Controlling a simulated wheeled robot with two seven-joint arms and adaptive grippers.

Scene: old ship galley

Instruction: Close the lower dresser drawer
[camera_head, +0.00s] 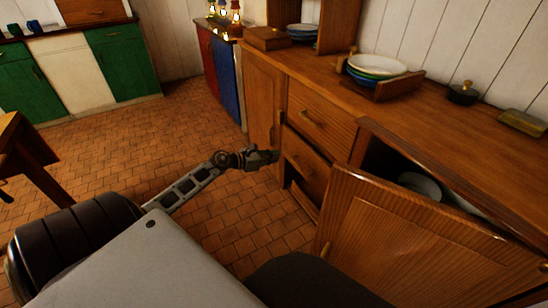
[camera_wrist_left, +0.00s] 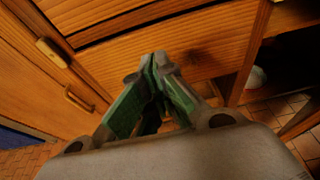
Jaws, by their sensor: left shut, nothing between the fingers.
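The lower dresser drawer (camera_head: 308,172) is a wooden front with a small handle, below the upper drawer (camera_head: 325,118). A dark gap shows along its top edge, so it appears to stand slightly out. My left gripper (camera_head: 274,156) is in front of the lower drawer at its left side, fingers shut and empty. In the left wrist view the closed fingertips (camera_wrist_left: 156,60) point at the wooden drawer front (camera_wrist_left: 195,50). I cannot tell whether they touch it. My right gripper is not in view.
A dresser door (camera_head: 420,245) stands wide open at the right, with plates (camera_head: 420,185) inside the compartment. Stacked bowls (camera_head: 376,66) and a black lidded pot (camera_head: 463,93) stand on the dresser top. The tiled floor (camera_head: 200,130) at left is clear; a wooden table (camera_head: 22,150) is at far left.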

